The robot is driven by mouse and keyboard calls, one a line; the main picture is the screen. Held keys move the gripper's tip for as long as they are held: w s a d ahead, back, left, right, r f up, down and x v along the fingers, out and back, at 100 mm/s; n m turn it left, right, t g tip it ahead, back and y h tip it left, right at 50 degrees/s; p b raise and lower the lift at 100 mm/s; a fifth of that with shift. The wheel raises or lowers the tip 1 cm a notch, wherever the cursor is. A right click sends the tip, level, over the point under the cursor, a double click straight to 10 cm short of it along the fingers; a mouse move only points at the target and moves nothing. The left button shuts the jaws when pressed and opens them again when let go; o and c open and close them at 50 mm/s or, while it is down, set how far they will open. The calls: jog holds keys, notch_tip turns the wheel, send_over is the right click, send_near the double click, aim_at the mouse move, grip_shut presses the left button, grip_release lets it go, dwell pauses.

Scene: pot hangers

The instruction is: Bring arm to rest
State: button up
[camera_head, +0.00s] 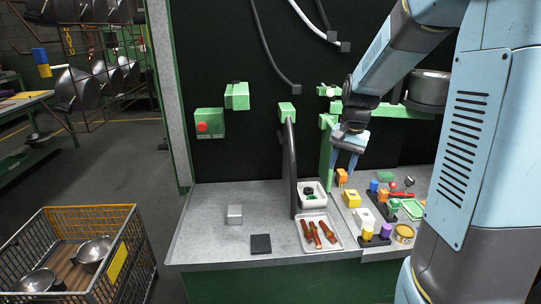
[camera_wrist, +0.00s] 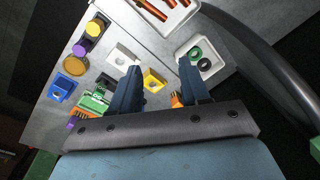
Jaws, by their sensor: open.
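My gripper (camera_head: 346,158) hangs from my blue arm on the right side of the head view, above the workbench (camera_head: 207,208), with its fingers pointing down. In the wrist view the gripper (camera_wrist: 158,82) shows two blue fingers spread apart with nothing held between them. A yellow block (camera_wrist: 153,81) shows in the gap between the fingers, on the bench below. An orange piece (camera_head: 341,177) stands on the bench just under the fingertips in the head view. The fingers appear apart from the objects, though the exact height is hard to tell.
A white tray of brown-red handles (camera_head: 319,233) and a smaller white tray (camera_head: 311,195) sit on the bench beside a dark curved post (camera_head: 290,165). A grey cube (camera_head: 235,214) and dark square (camera_head: 261,244) lie left. A wire cart (camera_head: 128,240) with metal bowls stands on the floor.

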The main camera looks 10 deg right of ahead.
jog(key=s+a+r+n+t, duration=0.1)
jog(key=s+r+n, duration=0.1)
jog(key=s+r, duration=0.2)
jog(key=s+a+r+n+t, duration=0.1)
jog(key=s+r, duration=0.3)
jog(key=s, duration=0.7)
jog(key=s+a+r+n+t+h, duration=0.1)
jog(key=s+a+r+n+t, duration=0.1)
jog(key=s, duration=0.5)
jog(key=shift+s+r+n+t, duration=0.3)
jog(key=shift+r+n+t, duration=0.1)
jog(key=shift+r+n, duration=0.5)
